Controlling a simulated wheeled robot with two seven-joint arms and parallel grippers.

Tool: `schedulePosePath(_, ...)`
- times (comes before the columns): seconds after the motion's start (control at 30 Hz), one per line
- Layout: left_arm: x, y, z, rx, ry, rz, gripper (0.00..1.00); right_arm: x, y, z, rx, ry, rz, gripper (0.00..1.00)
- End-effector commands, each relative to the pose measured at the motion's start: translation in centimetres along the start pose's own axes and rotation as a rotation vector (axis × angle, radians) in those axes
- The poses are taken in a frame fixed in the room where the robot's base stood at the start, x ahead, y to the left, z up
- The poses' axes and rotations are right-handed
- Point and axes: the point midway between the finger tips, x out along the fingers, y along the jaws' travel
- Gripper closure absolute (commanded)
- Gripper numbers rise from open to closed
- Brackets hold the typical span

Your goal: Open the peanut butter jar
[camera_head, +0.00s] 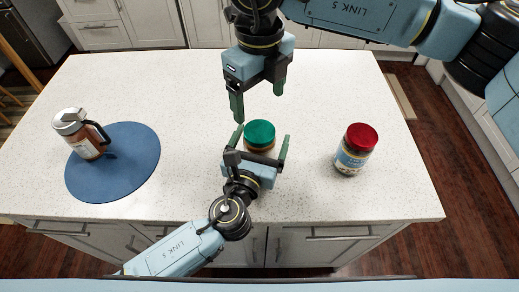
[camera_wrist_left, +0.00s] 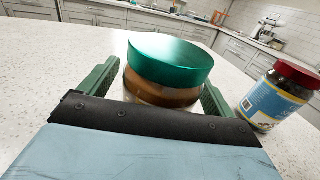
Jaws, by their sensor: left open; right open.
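A jar with a green lid (camera_head: 260,135) and brown contents stands upright on the white counter, near the front middle. In the left wrist view the green-lidded jar (camera_wrist_left: 170,60) fills the middle, between the fingers. My left gripper (camera_head: 262,142) is open around the jar, one finger on each side; whether they touch it I cannot tell. My right gripper (camera_head: 258,102) is open and empty above and behind the jar, fingers pointing down. A second jar with a red lid (camera_head: 355,150) and a blue label stands to the right; which is peanut butter the labels do not show clearly.
A glass container with a metal top and dark handle (camera_head: 82,134) stands on a round blue mat (camera_head: 140,170) at the left. The white counter (camera_head: 150,85) is clear at the back. Its front edge lies close below the jars.

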Motion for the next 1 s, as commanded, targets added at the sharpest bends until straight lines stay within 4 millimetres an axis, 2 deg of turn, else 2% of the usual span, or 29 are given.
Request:
schedulePosePath(0.33,0.36,0.01,-0.02,-0.001,0.001,0.000,0.10,0.00,0.01,0.00,0.000,0.000,0.000,0.19)
schedulePosePath(1.0,0.32,0.01,-0.03,-0.001,0.001,0.000,0.98,0.01,0.02,0.00,0.030,0.000,0.000,0.19)
